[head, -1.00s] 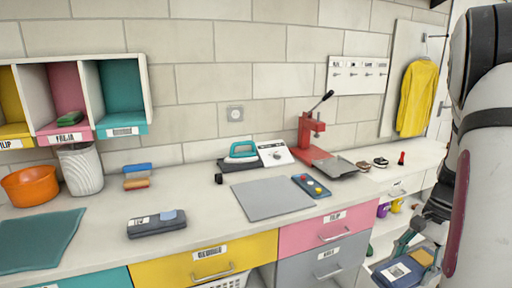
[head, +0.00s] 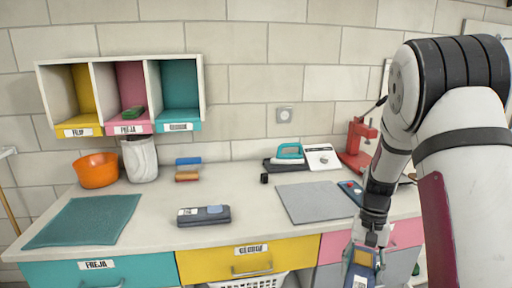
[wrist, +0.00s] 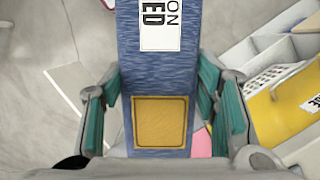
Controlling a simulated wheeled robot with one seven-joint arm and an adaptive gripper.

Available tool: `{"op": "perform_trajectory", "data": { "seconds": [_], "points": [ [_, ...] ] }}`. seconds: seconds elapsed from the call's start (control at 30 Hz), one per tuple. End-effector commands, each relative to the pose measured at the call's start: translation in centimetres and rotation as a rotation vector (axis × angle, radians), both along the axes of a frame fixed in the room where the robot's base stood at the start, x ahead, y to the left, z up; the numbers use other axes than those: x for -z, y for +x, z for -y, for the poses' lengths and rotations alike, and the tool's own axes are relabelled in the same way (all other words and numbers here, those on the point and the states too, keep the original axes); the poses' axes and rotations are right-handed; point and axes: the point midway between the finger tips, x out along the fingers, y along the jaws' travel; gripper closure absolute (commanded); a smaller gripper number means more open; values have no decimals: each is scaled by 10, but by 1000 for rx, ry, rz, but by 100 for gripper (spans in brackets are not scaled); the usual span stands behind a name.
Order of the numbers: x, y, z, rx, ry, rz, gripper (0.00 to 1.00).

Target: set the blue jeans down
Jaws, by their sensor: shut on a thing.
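The blue jeans, a folded blue denim bundle with a yellow patch and a white printed label, show low in the head view (head: 361,275) and fill the middle of the wrist view (wrist: 157,74). My gripper (wrist: 160,105) is shut on them, with teal finger pads on both sides. In the head view my gripper (head: 368,245) hangs in front of the pink and grey drawers, with the jeans at the bottom edge of the picture. The jeans' lower end is cut off there.
The counter (head: 255,205) holds a grey mat (head: 310,202), a teal cloth (head: 85,220), a dark labelled case (head: 203,215), an orange bowl (head: 97,170), a white bin (head: 140,160), an iron (head: 290,153) and a red press (head: 357,145). A three-part cubby (head: 120,95) hangs above. Bare counter lies around the dark case.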

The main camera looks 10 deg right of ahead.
Motion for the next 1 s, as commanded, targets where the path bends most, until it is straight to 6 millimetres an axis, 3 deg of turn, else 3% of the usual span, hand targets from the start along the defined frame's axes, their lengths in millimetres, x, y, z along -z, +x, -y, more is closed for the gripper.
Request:
{"op": "perform_trajectory", "data": {
  "seconds": [0.03,0.2,0.4,0.53,0.8,0.87,1.0],
  "points": [
    [4,8,-23,-89,1,-3,87],
    [17,26,-85,-350,5,-4,87],
    [27,33,-133,-545,9,-5,87],
    [30,34,-146,-597,11,-6,87],
    [33,33,-148,-606,11,-7,87],
    [42,32,-148,-606,12,-10,87],
    [87,22,-147,-606,13,-16,87]
  ]
}}
